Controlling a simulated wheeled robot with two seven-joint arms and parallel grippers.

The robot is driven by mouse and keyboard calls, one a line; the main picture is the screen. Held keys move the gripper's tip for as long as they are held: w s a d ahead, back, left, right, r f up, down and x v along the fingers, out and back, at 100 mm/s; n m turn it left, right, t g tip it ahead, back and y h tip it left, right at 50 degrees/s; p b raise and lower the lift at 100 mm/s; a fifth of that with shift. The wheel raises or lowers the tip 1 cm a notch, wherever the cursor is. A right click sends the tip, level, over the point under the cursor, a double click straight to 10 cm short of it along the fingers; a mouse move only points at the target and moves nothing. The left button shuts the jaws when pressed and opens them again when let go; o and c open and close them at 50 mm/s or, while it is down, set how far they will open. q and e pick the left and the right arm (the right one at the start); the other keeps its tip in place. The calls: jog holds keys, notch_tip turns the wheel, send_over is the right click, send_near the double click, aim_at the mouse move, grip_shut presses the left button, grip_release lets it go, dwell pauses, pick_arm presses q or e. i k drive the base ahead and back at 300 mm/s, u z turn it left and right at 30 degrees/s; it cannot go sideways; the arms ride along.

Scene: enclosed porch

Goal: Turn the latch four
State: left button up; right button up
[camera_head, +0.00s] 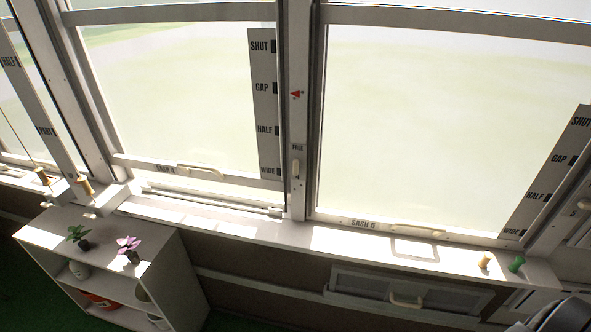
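A small pale latch (296,168) stands upright on the post between the sash marked SASH 4 (165,169) and the sash marked SASH 5 (363,223). A label reading FREE (297,147) is just above it. No number is legible on the latch itself. A red triangle (296,94) higher on the post points left, toward a strip (262,100) marked SHUT, GAP, HALF and WIDE. The sash 4 handle (200,171) is on its bottom rail, and a bright strip shows below that rail. Neither of my grippers is in view, and nothing touches the latch.
The sill (330,245) runs below the windows, with a tan peg (485,260) and a green peg (516,264) at right. A white shelf (160,250) with plants stands lower left. A handled panel (400,290) is below the sill. A grey rounded part is at bottom right.

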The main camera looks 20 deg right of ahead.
aim_at(297, 164)
jog(key=u, duration=1.8)
jog(key=i, duration=2.3)
jog(key=z, duration=3)
